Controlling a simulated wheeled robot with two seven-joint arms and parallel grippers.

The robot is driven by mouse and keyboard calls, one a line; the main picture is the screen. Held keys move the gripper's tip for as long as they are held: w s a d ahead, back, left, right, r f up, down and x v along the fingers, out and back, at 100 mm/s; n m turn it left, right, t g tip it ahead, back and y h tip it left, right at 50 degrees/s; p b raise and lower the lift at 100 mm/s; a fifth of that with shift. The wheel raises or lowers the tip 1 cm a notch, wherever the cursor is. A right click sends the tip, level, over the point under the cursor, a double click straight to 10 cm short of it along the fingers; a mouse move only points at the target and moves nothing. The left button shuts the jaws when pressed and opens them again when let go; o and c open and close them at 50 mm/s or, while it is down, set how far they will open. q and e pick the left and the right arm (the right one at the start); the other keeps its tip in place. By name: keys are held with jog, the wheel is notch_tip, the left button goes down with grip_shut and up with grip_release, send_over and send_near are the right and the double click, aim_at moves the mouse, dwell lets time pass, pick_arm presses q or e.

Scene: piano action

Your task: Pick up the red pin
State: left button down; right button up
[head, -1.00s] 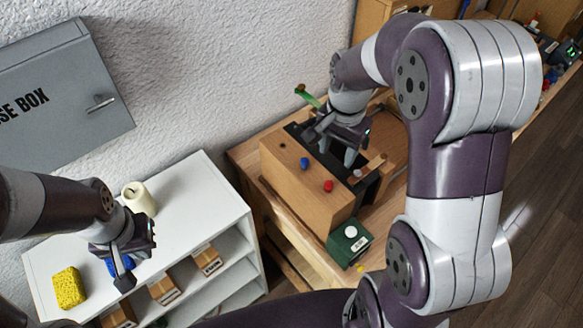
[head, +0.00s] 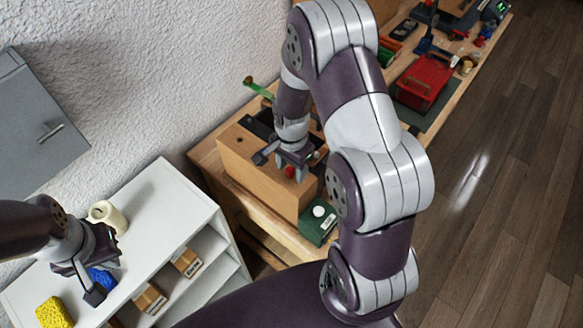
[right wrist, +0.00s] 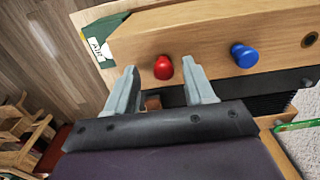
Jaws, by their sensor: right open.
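The red pin (right wrist: 163,67) stands on the wooden block (right wrist: 205,35) and shows in the right wrist view just beyond and between my right gripper's fingertips. It also shows in the head view (head: 290,172), partly hidden by the gripper. My right gripper (right wrist: 157,70) is open, with one finger on each side of the pin's direction and nothing between them that I can see held. In the head view my right gripper (head: 292,165) is over the block's top. My left gripper (head: 98,285) is above the white shelf unit at the left; its jaw opening is unclear.
A blue pin (right wrist: 244,55) stands on the block near the red one. A green box (head: 318,222) is at the block's near end. The white shelf (head: 160,200) holds a cream cylinder (head: 108,215), a yellow sponge (head: 54,313) and a blue object (head: 102,278). A red toolbox (head: 425,82) is farther back.

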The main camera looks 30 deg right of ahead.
jog(key=shift+f, duration=0.2)
jog(key=shift+w+a, duration=0.2)
jog(key=shift+w, duration=0.05)
jog(key=shift+c, duration=0.6)
grip_shut()
jog(key=shift+s+d, duration=0.15)
jog(key=shift+r, duration=0.1)
